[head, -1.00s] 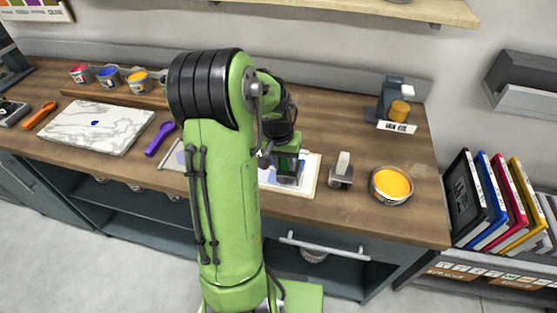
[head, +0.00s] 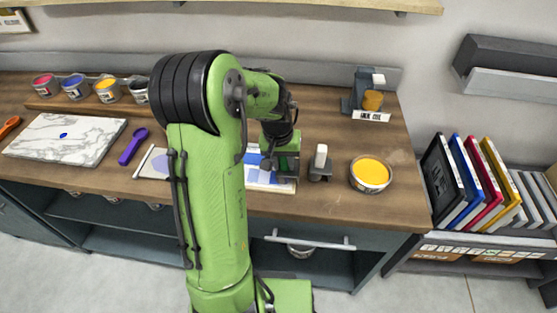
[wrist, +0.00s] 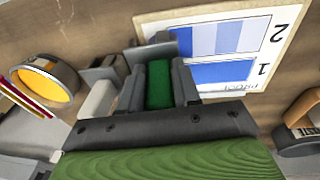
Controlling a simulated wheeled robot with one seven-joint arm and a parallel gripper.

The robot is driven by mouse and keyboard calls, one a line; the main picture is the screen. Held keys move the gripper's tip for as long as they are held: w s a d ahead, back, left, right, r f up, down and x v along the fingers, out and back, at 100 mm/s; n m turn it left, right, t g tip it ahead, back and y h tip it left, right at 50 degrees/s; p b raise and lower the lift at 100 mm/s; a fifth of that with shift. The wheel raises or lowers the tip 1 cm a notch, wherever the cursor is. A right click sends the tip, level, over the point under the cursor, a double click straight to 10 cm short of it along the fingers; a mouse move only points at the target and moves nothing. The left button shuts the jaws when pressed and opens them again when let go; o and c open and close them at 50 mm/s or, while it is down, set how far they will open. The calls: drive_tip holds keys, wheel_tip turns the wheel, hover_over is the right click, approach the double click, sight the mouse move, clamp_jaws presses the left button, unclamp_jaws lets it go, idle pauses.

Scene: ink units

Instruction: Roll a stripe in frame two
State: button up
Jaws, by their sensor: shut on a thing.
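My gripper (head: 284,172) is shut on a green-handled tool with a grey head. In the wrist view the two grey fingers (wrist: 157,72) sit either side of its green handle (wrist: 158,88). The tool's working edge is hidden. The print sheet (head: 292,187) lies on the bench under the gripper, partly covered by my arm. In the wrist view the sheet (wrist: 285,75) appears upside down. Frame one (wrist: 222,73) is marked 1 and holds solid blue. Frame two (wrist: 225,36) is marked 2 and holds pale and mid-blue bands. The tool's head overlaps frame two's left end; contact is unclear.
A grey block with a white handle (head: 320,164) stands just right of the sheet. A yellow tin (head: 371,174) is further right. A marble slab (head: 80,135) with a blue dot and a purple tool (head: 133,146) lie left. Several paint tins stand at the back left.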

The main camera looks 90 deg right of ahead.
drive_tip(key=shift+w+d+f, duration=0.1)
drive_tip(key=shift+w, duration=1.5)
drive_tip(key=shift+w+d+p, duration=0.2)
drive_tip(key=shift+w, duration=1.7)
drive_tip(key=shift+w+d+p, duration=0.15)
drive_tip(key=shift+w, duration=1.7)
drive_tip(key=shift+w+d+p, duration=0.2)
drive_tip(key=shift+w, duration=1.7)
wheel_tip(320, 180, up, 6)
drive_tip(key=p, duration=0.4)
drive_tip(key=shift+p, duration=0.3)
